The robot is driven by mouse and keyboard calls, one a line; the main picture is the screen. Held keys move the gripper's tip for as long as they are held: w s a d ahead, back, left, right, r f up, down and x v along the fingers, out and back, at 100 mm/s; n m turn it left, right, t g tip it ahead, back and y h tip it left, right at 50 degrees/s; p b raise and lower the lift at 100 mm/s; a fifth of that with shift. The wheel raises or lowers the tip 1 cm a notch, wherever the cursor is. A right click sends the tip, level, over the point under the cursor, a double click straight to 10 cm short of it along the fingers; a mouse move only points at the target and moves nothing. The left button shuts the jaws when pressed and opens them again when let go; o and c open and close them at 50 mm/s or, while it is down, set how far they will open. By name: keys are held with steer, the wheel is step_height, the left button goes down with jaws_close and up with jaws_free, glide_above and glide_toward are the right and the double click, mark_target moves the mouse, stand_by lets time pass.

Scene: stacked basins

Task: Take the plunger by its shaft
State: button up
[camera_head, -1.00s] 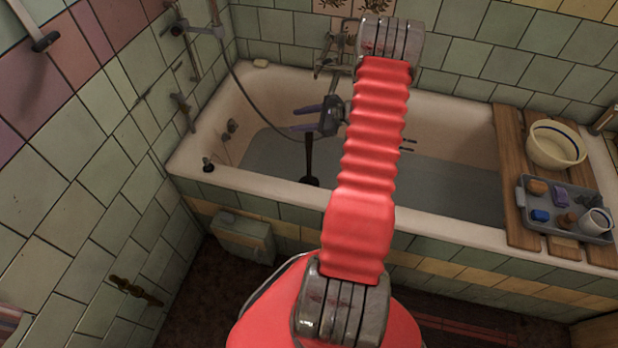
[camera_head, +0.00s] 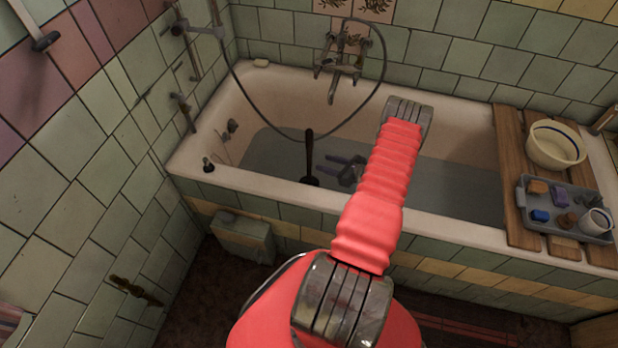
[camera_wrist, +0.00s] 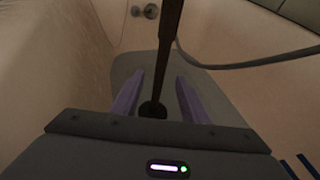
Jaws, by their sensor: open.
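The plunger (camera_head: 309,152) has a dark upright shaft and a dark cup at its foot, low in the bathtub near its front wall. My gripper (camera_head: 323,163) is low in the tub, just right of the shaft, with its purple fingers pointing left toward it. In the wrist view the shaft (camera_wrist: 168,45) runs down between the two spread fingers of my gripper (camera_wrist: 160,76), and the round cup (camera_wrist: 152,109) shows below. The fingers are open with nothing held. A small gap to the shaft seems to remain in the head view.
The bathtub (camera_head: 250,183) holds greyish water. A shower hose (camera_head: 262,110) loops behind the plunger to the wall tap (camera_head: 333,75); it also shows in the wrist view (camera_wrist: 250,62). Wooden boards (camera_head: 513,170) at right carry a basin (camera_head: 556,145) and a grey tray (camera_head: 567,232).

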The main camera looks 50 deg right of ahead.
mark_target(311, 158)
steer(key=shift+w, duration=0.1)
steer(key=x, duration=0.8)
steer(key=shift+w+f, duration=0.1)
steer(key=shift+w, duration=0.1)
steer(key=shift+w, duration=0.1)
steer(key=x, duration=0.5)
steer(key=shift+w+d, duration=0.1)
steer(key=shift+d, duration=0.05)
steer(key=shift+c, duration=0.2)
stand_by(0.4)
jaws_close()
